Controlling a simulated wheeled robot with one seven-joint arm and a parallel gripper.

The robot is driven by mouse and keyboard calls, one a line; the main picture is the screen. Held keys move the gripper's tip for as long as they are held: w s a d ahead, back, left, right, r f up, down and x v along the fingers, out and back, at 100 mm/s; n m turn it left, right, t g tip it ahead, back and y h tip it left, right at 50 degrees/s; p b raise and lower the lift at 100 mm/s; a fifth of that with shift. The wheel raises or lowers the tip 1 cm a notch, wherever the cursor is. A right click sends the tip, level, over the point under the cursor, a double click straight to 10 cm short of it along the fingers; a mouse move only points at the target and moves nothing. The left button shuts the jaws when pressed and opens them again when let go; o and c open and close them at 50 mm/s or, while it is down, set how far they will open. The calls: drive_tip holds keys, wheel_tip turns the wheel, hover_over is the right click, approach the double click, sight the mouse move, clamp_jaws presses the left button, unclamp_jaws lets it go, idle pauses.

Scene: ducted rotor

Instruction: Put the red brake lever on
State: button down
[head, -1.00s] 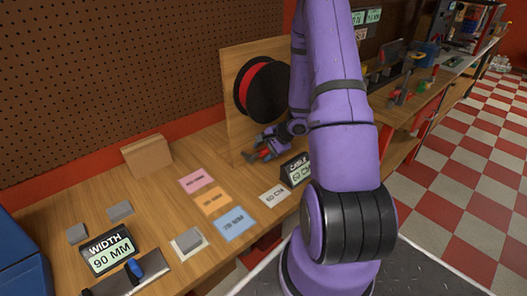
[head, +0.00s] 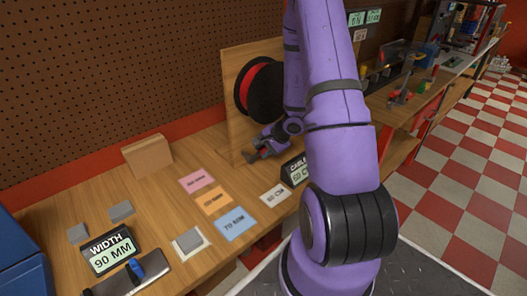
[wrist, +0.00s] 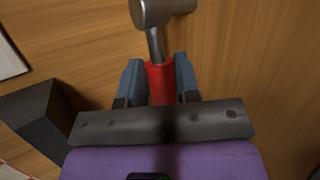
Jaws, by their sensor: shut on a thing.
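The red brake lever (wrist: 160,82) has a red grip, a metal shank and a round metal head (wrist: 150,12) cut by the top edge of the wrist view. My gripper (wrist: 159,68) is shut on the red grip, one blue-grey finger on each side. A short metal piece (wrist: 184,6) shows beside the head; I cannot tell whether they are joined. In the head view my gripper (head: 250,156) is low in front of the wooden panel (head: 232,92), below the black reel with red winding (head: 262,88). The lever cannot be made out there.
A dark cable sign (head: 294,170) stands close to the right of my gripper. Pink, orange, blue and white cards (head: 236,222) lie on the bench. A cardboard box (head: 147,156), grey blocks and a width sign (head: 108,251) are further left.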

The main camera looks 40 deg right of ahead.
drive_tip(key=c, duration=0.8)
unclamp_jaws()
drive_tip(key=shift+c, duration=0.2)
